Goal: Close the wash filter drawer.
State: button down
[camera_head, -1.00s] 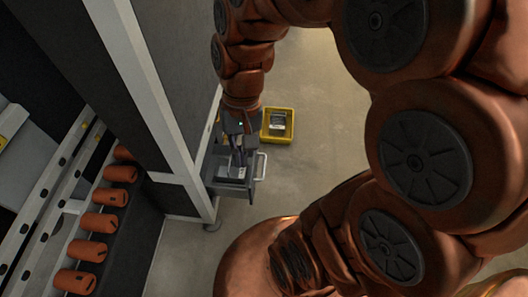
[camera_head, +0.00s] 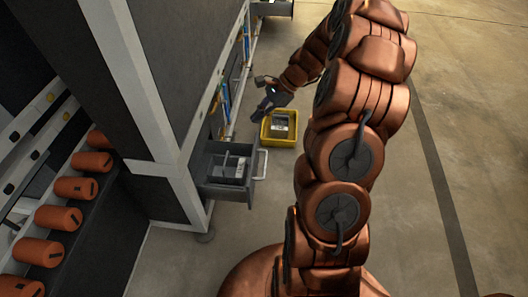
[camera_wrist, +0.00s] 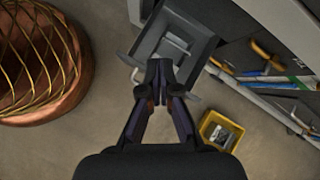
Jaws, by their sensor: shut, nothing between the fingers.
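The wash filter drawer (camera_head: 222,172) stands pulled out of the lower side of the washer cabinet (camera_head: 170,80). It is a grey open box with small light parts inside and a pale bar handle (camera_head: 262,163) on its outer side. My gripper (camera_head: 262,115) is beyond the drawer in the head view, apart from it, above the floor near a yellow bin. In the wrist view my gripper (camera_wrist: 159,64) is shut and empty, with its tips overlapping the near edge of the drawer (camera_wrist: 172,45). I cannot tell any contact from that view.
A yellow bin (camera_head: 265,133) with a grey item inside stands on the floor behind the drawer; it also shows in the wrist view (camera_wrist: 209,140). Coloured tools or pipes (camera_wrist: 265,75) run along the cabinet side. Orange cylinders (camera_head: 65,187) line the left.

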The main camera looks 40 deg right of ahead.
jog(key=d+f+m+t+b, duration=0.3)
jog(key=d+f+m+b, duration=0.4)
jog(key=d+f, duration=0.9)
jog(key=shift+h, duration=0.3)
jog(key=b+x, duration=0.1)
jog(key=x, duration=0.3)
jog(key=a+r+b+x, duration=0.1)
jog(key=b+x, duration=0.1)
jog(key=x, duration=0.3)
jog(key=w+b+x, duration=0.1)
jog(key=b+x, duration=0.1)
jog(key=x, duration=0.3)
jog(key=shift+a+r, duration=0.2)
jog(key=shift+r, duration=0.2)
jog(key=shift+r, duration=0.1)
